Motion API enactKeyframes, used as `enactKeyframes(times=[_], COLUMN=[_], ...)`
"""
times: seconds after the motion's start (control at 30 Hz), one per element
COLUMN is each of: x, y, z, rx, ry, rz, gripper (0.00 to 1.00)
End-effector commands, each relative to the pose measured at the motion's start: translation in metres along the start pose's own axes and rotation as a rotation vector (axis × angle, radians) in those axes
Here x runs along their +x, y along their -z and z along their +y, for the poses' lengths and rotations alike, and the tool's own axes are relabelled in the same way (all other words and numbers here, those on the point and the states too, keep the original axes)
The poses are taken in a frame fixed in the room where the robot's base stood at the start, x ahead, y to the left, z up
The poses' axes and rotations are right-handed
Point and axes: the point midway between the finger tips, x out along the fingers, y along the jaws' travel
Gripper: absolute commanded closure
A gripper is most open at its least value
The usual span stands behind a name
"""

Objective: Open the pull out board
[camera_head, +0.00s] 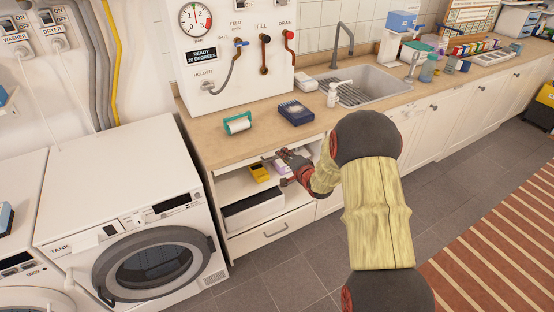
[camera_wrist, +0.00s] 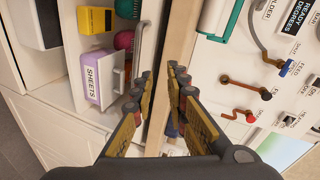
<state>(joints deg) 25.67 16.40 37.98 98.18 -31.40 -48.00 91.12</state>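A silver bar handle (camera_wrist: 139,50) shows in the wrist view, beside the wooden counter edge (camera_wrist: 174,45). It appears to sit on the front of the pull-out board just under the countertop; the board itself is mostly hidden. In the head view my gripper (camera_head: 284,166) is in front of the open shelf, just below the counter edge. In the wrist view my gripper (camera_wrist: 164,80) is open, its fingers apart with nothing held. The handle lies ahead and to the left of the fingertips, and I see no grip on it.
The shelf below holds a yellow item (camera_head: 260,172) and a purple box marked SHEETS (camera_wrist: 92,78). A drawer (camera_head: 268,232) is underneath. A teal-handled roller (camera_head: 238,123) and a dark blue box (camera_head: 296,112) stand on the counter. A washer (camera_head: 130,220) stands left.

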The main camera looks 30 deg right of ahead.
Motion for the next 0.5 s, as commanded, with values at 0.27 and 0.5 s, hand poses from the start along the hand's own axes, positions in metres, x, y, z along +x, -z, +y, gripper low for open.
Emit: enactKeyframes(times=[0.27,0.5], x=[0.014,0.039], y=[-0.003,-0.006], z=[0.049,0.049], rx=[0.206,0.217], ry=[0.1,0.108], rz=[-0.047,-0.052], gripper=[0.85,0.85])
